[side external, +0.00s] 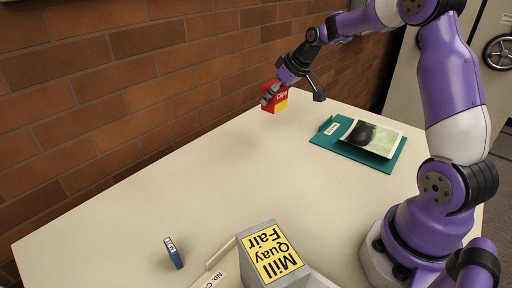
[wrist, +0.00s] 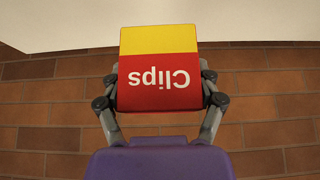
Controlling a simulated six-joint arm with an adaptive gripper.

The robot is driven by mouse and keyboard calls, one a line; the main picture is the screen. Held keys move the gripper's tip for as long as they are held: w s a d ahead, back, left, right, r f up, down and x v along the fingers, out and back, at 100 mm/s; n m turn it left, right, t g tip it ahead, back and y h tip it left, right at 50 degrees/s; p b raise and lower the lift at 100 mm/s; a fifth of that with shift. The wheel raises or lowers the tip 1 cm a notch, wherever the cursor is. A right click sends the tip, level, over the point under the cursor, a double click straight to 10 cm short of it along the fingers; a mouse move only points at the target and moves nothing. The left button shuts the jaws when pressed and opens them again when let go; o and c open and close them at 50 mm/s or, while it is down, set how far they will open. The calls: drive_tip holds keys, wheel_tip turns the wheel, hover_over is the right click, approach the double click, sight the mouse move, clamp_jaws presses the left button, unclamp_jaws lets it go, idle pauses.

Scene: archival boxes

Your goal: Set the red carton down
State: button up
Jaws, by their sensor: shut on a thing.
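The red carton (side external: 276,97) is a small red and yellow box with "Clips" printed on it. In the side external view it is held above the far part of the table, near the brick wall. My gripper (side external: 272,91) is shut on it. In the wrist view the carton (wrist: 159,70) fills the upper middle, its lettering upside down, with my gripper's fingers (wrist: 160,92) on its left and right sides. The carton's underside and its exact height above the table cannot be told.
A grey box labelled "Mill Quay Fair" (side external: 272,254) and a small blue upright item (side external: 173,253) are at the front. The middle and left of the table (side external: 200,190) are clear.

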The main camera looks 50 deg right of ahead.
drive_tip(key=s+a+r+n+g+y, duration=0.1)
drive_tip(key=s+a+n+g+y, duration=0.15)
drive_tip(key=a+n, duration=0.7)
drive_tip(key=s+a+n+g+y, duration=0.1)
drive_tip(key=s+a+n+y, duration=0.2)
drive_tip(key=a, duration=1.4)
drive_tip(key=s+a+n+g+y, duration=0.1)
drive_tip(key=s+a+n+g, duration=0.2)
drive_tip(key=s+a+n, duration=0.45)
drive_tip(key=w+d+f+m, duration=0.1)
drive_tip(key=w+d+f, duration=0.2)
drive_tip(key=w+d+f+m, duration=0.1)
drive_tip(key=w+d+f, duration=0.2)
drive_tip(key=shift+w+f, duration=0.2)
drive_tip(key=shift+f, duration=0.05)
drive_tip(key=shift+w+d+f, duration=0.1)
drive_tip(key=shift+f, duration=1.95)
drive_tip(key=shift+f, duration=0.1)
drive_tip(key=o, duration=1.1)
